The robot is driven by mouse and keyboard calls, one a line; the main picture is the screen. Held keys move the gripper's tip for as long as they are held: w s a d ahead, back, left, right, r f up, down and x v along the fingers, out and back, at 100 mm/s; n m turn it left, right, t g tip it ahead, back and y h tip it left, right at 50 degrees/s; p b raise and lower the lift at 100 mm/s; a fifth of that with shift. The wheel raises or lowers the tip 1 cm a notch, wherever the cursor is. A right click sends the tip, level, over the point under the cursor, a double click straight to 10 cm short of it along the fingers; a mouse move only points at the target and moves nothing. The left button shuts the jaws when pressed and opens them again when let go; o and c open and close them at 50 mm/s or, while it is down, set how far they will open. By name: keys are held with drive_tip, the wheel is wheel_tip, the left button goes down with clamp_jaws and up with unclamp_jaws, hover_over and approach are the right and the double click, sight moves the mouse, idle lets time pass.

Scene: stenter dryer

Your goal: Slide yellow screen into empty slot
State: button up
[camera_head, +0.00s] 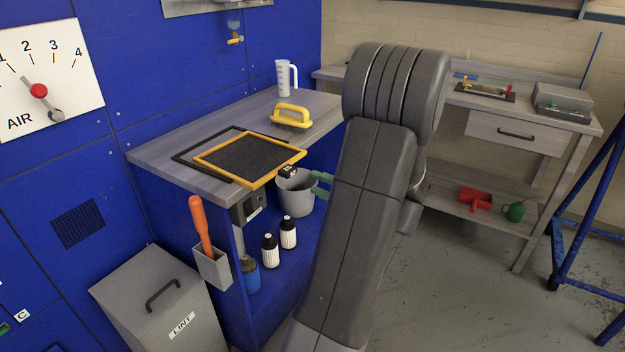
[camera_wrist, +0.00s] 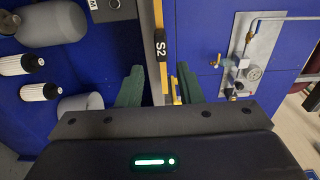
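The yellow-framed screen (camera_head: 250,158) with dark mesh lies flat on the grey worktop, its near right part reaching past the worktop's edge. A black-framed screen (camera_head: 187,156) lies partly under it. In the wrist view the yellow frame's edge (camera_wrist: 159,45), marked S2, runs upright in the picture between my fingers. My gripper (camera_wrist: 159,88) has green fingers spread apart, one either side of that edge, with gaps showing. In the head view my gripper (camera_head: 322,185) is just right of the grey bucket, near the screen's near right corner. I cannot make out an empty slot.
The worktop (camera_head: 165,155) also holds a yellow-handled brush (camera_head: 291,116) and a white jug (camera_head: 285,78). Below are a grey bucket (camera_head: 295,194), two black-capped bottles (camera_head: 270,252) and a lint bin (camera_head: 160,300). A second bench (camera_head: 510,108) stands at the right. Floor between is clear.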

sight(288, 168)
drive_tip(key=p+x, duration=0.3)
drive_tip(key=x, duration=0.7)
drive_tip(key=shift+a, duration=0.2)
clamp_jaws()
drive_tip(key=shift+r, duration=1.5)
drive_tip(key=shift+d, duration=0.1)
